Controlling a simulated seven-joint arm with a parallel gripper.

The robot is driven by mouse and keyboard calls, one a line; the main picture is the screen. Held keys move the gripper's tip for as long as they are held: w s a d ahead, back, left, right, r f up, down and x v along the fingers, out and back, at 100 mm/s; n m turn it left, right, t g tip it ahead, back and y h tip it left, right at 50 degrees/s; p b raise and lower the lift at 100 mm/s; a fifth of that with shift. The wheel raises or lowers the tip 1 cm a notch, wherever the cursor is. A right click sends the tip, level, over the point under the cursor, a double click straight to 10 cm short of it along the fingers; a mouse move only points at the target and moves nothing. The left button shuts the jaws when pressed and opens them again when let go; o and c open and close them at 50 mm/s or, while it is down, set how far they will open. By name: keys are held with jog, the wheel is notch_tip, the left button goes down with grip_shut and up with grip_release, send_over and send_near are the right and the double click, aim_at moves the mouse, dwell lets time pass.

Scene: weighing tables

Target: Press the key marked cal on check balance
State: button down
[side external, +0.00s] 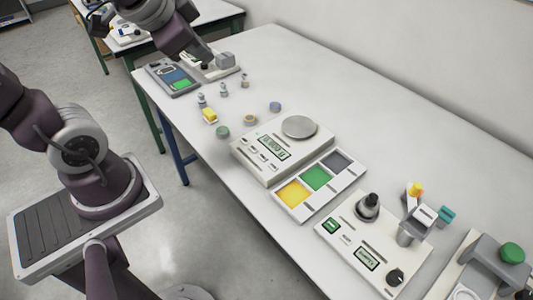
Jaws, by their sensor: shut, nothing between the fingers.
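A white balance (245,149) with a round metal pan (299,127) and a lit display (274,147) stands mid-table. A row of small keys (262,157) lies along its front; their markings are too small to read, so I cannot pick out cal. Whether this is the check balance I cannot tell. My gripper (207,61) is shut and empty at the far left end of the table, above or beside a pale device (221,74), well away from the balance. Its fingertips are small and partly hidden there.
A tray with yellow, green and grey squares (317,178) is beside the balance. A device with a black knob (395,277) stands front right. The back of the table is clear.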

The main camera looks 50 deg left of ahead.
jog(key=w+a+f+m+t, duration=0.1)
jog(key=w+a+f+m, duration=0.2)
jog(key=w, duration=0.5)
jog(key=m+g+h, duration=0.3)
jog(key=m+h, duration=0.8)
jog(key=m, duration=0.3)
send_over(259, 156)
notch_tip(259, 156, down, 15)
jog(key=shift+f, duration=0.1)
jog(key=shift+f, duration=4.4)
jog(key=shift+f, duration=0.4)
